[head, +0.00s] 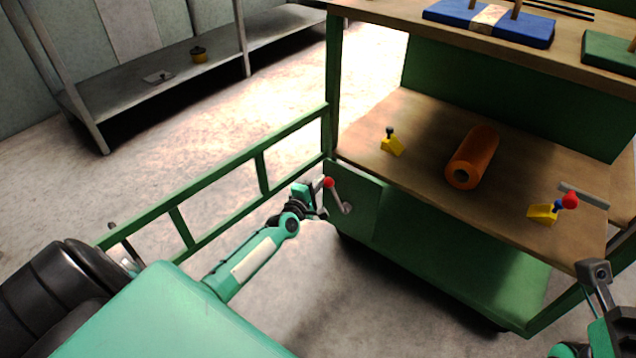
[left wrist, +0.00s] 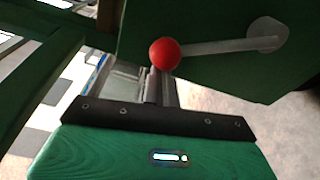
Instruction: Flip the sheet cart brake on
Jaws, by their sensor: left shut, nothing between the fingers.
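The brake lever is a grey arm with a red ball knob (head: 328,183), mounted on a green panel (head: 356,204) at the left end of the green cart. In the head view the lever slants from its pivot up and left to the knob. My left gripper (head: 318,190) is at the knob, with its fingers shut and empty. In the left wrist view the red knob (left wrist: 165,54) is right at the fingertips, and the lever runs right to its round pivot. I cannot tell whether the fingers touch the knob. My right gripper (head: 597,275) shows partly at the lower right; its fingers are unclear.
The cart's wooden shelf (head: 430,190) holds an orange roll (head: 473,158), a yellow block with a dark knob (head: 392,145) and a yellow block with a red knob (head: 545,212). A green rail (head: 215,202) runs along the left. A grey rack (head: 130,97) stands behind.

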